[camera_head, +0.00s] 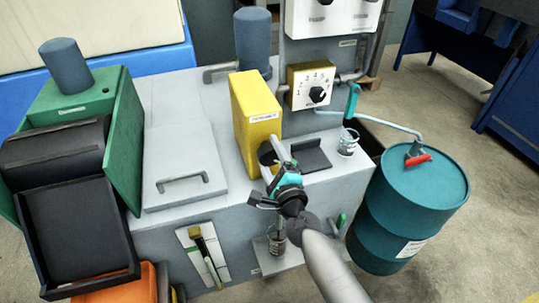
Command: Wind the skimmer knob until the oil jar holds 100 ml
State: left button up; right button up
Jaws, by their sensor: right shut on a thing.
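The yellow skimmer box (256,112) stands on the grey tank top, with a round black part (267,154) on its lower front. My right gripper (272,190) is at the tank's front edge, just below that black part. It is shut on what seems to be the skimmer knob, which the gripper itself mostly hides. A small clear jar (277,244), apparently the oil jar, stands on a low shelf below the gripper. Its level and marks are too small to read. My left gripper is not in view.
A glass beaker (347,143) stands on the tank top to the right. A teal drum (415,190) with a red handle (418,160) is beyond it. A dial panel (312,86) stands behind. A lidded grey cover (182,160) and a green-sided unit (125,140) are left.

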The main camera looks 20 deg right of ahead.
jog(key=shift+m, duration=0.8)
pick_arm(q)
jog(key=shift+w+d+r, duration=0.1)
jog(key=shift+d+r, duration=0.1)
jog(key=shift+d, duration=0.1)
pick_arm(e)
jog(key=shift+m, duration=0.4)
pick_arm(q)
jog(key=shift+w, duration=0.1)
pick_arm(e)
jog(key=o, duration=1.3)
jog(key=shift+s, duration=0.5)
pick_arm(q)
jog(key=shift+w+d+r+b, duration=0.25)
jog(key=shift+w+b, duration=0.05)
jog(key=shift+b, duration=0.05)
pick_arm(e)
jog(key=s, duration=1.4)
jog(key=shift+s+d, duration=0.15)
jog(key=shift+d, duration=0.1)
